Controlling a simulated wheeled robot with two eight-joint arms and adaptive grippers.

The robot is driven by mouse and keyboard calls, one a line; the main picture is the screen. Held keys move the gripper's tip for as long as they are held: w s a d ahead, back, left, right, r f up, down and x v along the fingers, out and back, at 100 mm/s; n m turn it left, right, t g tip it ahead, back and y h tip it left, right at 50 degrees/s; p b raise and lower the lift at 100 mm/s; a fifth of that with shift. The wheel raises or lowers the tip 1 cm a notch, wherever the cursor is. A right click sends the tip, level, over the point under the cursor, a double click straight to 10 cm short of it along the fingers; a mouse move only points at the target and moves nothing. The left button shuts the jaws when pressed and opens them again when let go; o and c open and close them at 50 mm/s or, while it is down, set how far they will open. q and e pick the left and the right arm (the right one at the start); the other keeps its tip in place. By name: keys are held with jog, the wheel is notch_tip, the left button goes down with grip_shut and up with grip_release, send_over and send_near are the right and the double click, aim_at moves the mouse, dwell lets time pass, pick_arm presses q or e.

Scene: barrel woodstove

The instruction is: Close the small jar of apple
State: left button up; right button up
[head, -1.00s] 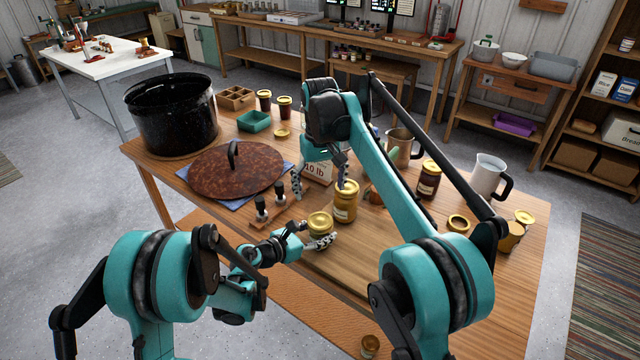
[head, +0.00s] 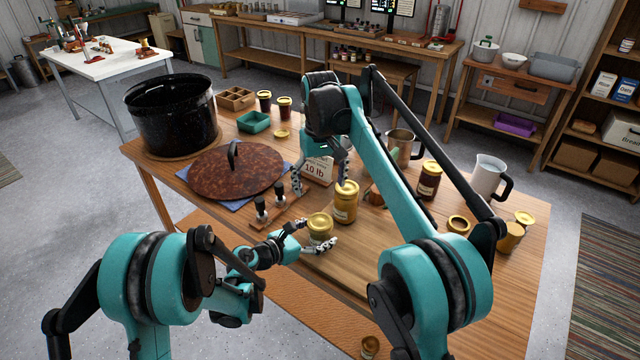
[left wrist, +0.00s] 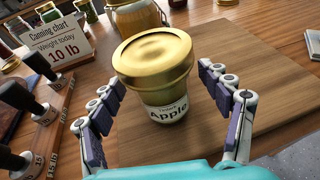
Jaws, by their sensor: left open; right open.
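The small apple jar (head: 320,232) stands upright on the wooden board near the table's front edge. Its label reads "Apple" in the left wrist view (left wrist: 168,110). A gold lid (left wrist: 153,52) sits on top of it; I cannot tell whether it is tightened. My left gripper (head: 312,246) is open, with one finger on each side of the jar; the left wrist view (left wrist: 166,112) shows gaps between fingers and jar. My right gripper (head: 322,182) is open and empty, above the table behind the small jar, near a larger gold-lidded jar (head: 345,206).
A large brown lid (head: 225,175) and black pot (head: 170,115) are farther left. Other jars and a white pitcher (head: 489,175) stand right. The board's (head: 350,262) front is clear.

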pick_arm(q)
jog(key=v, duration=1.1)
jog(key=shift+a+r, duration=0.1)
